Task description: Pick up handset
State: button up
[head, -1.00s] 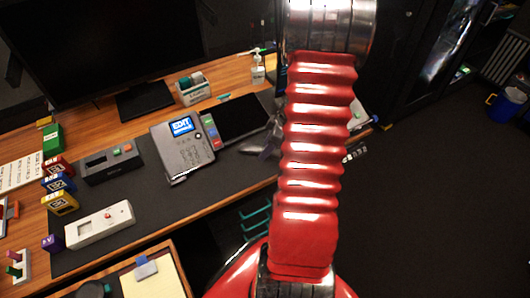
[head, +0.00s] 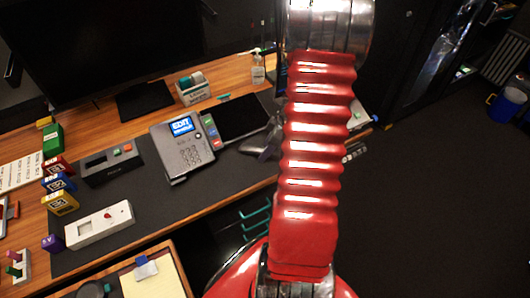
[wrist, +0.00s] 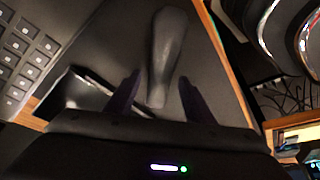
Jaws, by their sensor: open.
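A dark grey, elongated, rounded piece that looks like the handset (wrist: 168,48) lies on the dark surface in the wrist view. My gripper (wrist: 160,98) is open, with one dark finger on each side of its near end. I cannot tell whether either finger touches it. The grey desk phone (head: 183,148), with a blue "EDIT" screen and keypad, stands on the mat in the head view. Part of a keypad (wrist: 25,50) also shows at the upper left of the wrist view. In the head view my red arm hides most of the gripper area.
A black tablet-like panel (head: 240,118) lies right of the phone. A dark box with coloured buttons (head: 110,163) and a white device (head: 99,224) are to its left. A monitor (head: 95,45) stands behind. Open mat (head: 165,210) lies in front of the phone.

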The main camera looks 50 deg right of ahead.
grip_shut()
dwell(0.6)
jog(key=shift+r, duration=0.15)
notch_tip(320, 180, up, 10)
jog(key=shift+r, duration=0.15)
dwell(0.4)
dwell(0.5)
